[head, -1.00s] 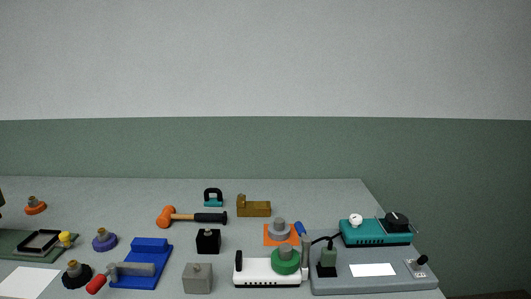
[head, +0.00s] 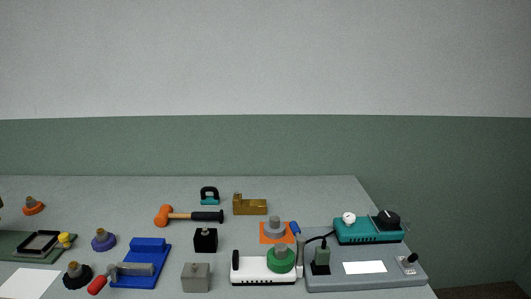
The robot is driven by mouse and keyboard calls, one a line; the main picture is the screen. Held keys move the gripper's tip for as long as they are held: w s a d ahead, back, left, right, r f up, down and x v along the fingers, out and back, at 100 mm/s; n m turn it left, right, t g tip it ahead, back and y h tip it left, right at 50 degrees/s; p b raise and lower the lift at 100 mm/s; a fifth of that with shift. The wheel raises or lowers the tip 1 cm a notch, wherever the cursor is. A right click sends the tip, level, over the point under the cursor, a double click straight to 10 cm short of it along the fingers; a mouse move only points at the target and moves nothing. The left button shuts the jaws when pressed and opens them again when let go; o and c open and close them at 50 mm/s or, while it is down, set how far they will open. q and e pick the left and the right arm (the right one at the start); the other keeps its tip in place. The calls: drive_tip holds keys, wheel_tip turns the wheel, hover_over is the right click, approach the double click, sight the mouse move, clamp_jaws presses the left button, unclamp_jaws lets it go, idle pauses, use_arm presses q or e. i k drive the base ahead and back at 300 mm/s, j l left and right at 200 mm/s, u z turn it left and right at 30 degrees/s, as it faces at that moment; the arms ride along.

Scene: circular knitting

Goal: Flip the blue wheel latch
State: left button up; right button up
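A blue block (head: 150,246) with a raised back part sits on the table at the lower left. A grey bar (head: 135,269) lies across its left side, with a red grip (head: 97,285) at the bar's near left end. A small lever with a blue tip (head: 295,228) stands farther right, beside an orange plate (head: 265,238). I cannot tell for sure which of these is the blue wheel latch. Neither of my grippers is in view.
A black-based knob (head: 77,281) stands close left of the red grip. A grey block (head: 196,284), a black block (head: 205,244) and a mallet (head: 162,215) are nearby. A white unit (head: 248,273) and a grey panel (head: 395,281) fill the right.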

sight(301, 240)
drive_tip(key=k+l, duration=0.45)
drive_tip(key=l+z, duration=0.15)
drive_tip(key=l, duration=0.5)
drive_tip(key=l+z, duration=0.15)
drive_tip(key=l, duration=0.55)
drive_tip(key=i+l+z, duration=0.15)
drive_tip(key=l, duration=0.5)
